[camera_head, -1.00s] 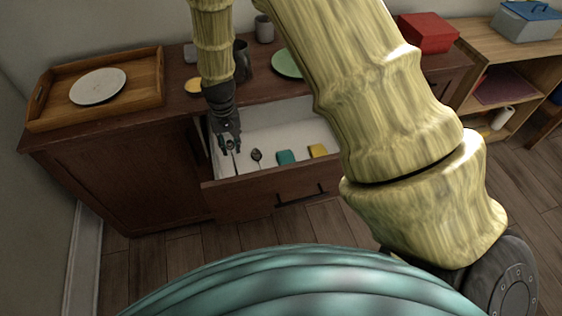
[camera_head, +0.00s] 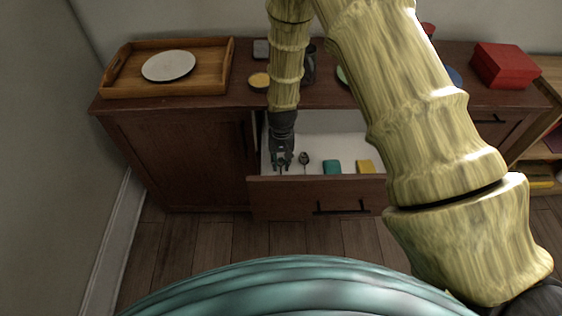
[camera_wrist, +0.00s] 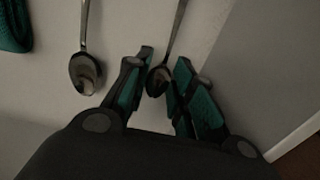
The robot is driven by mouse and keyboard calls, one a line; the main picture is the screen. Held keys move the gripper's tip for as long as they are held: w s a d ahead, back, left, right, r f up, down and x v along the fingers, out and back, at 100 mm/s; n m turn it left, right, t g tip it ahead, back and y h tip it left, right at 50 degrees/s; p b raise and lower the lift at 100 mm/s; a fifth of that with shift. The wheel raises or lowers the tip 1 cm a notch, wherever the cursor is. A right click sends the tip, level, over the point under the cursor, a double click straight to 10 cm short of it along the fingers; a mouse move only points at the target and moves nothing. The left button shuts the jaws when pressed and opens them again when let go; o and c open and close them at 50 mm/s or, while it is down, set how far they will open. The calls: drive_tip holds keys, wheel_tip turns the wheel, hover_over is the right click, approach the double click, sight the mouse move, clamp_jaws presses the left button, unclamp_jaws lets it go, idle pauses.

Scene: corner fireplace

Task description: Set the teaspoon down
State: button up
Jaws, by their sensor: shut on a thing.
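My gripper (camera_head: 282,163) is low inside the open drawer (camera_head: 318,190), at its left end. In the wrist view, its fingers (camera_wrist: 160,88) are shut on the metal teaspoon (camera_wrist: 172,40), near its bowl, with the handle running away up the picture. Whether the teaspoon touches the drawer floor, I cannot tell. A second spoon (camera_wrist: 84,68) lies on the pale drawer floor to the left of it, apart from my fingers. This second spoon also shows in the head view (camera_head: 304,158), just right of my gripper.
A teal item (camera_head: 332,167) and a yellow item (camera_head: 365,166) lie further right in the drawer. The drawer wall is close to my gripper on one side. On the cabinet top stand a wooden tray (camera_head: 215,72) with a plate (camera_head: 168,66), a yellow dish (camera_head: 259,80) and a red box (camera_head: 503,65).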

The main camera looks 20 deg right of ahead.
sight(281, 164)
drive_tip(key=shift+f, duration=0.3)
drive_tip(key=shift+f, duration=0.1)
drive_tip(key=o, duration=0.8)
wheel_tip(281, 164, up, 12)
drive_tip(key=shift+r+b, duration=0.15)
drive_tip(key=shift+b, duration=0.2)
